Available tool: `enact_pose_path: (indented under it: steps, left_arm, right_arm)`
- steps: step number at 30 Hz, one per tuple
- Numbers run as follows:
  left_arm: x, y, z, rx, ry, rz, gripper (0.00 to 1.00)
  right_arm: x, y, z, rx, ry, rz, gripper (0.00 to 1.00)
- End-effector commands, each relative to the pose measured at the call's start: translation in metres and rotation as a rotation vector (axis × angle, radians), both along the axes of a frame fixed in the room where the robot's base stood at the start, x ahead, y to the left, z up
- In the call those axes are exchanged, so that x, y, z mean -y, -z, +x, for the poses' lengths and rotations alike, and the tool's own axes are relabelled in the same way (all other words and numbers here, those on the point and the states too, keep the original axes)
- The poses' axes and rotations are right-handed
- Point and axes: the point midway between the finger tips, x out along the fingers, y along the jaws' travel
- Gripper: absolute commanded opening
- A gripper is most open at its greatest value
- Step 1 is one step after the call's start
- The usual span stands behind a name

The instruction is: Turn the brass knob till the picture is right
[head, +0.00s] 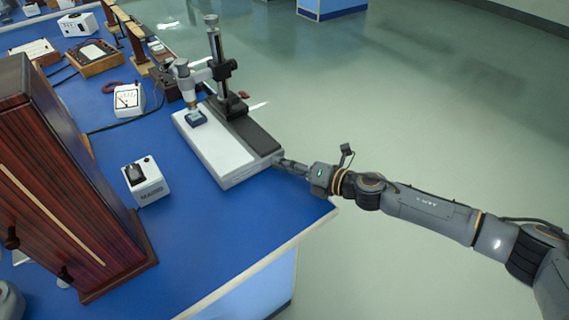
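A stand instrument with a black column (216,62) and a side arm rises from a white and black base (215,150) on the blue bench. The side arm carries a brass-coloured tip (190,97) above a small dark blue block (196,118). My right gripper (281,162) is at the near right end of the base, by its dark edge. Its fingers are small and partly against the base, so I cannot tell whether they are open or touching. No brass knob shows clearly near the fingers. No picture or screen can be made out. My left gripper is not in view.
A tall dark wooden cabinet (60,190) stands at the left. A small white box (146,181) sits between it and the base. A white meter (128,99) and cables lie farther back. The bench's near right corner (290,218) is bare, with open floor beyond.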

Motion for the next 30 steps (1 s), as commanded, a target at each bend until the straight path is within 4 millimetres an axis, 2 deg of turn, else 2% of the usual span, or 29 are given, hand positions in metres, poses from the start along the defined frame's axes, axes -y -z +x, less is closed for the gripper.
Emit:
enact_pose_path:
  steps: [3,12,18,25,30]
  left_arm:
    - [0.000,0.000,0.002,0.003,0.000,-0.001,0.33]
    - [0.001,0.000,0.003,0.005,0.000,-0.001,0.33]
    - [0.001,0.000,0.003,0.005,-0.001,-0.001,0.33]
    - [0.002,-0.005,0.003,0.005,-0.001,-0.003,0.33]
    - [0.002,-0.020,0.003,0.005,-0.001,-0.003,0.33]
  right_arm:
    - [-0.006,0.001,0.004,0.001,0.000,-0.001,0.39]
    - [-0.007,0.002,0.005,0.001,0.001,0.000,0.39]
    - [-0.007,0.002,0.005,0.000,0.001,0.000,0.00]
    - [-0.007,0.000,0.005,0.008,0.001,-0.011,0.00]
    - [-0.008,-0.004,0.005,0.040,0.000,-0.056,0.00]
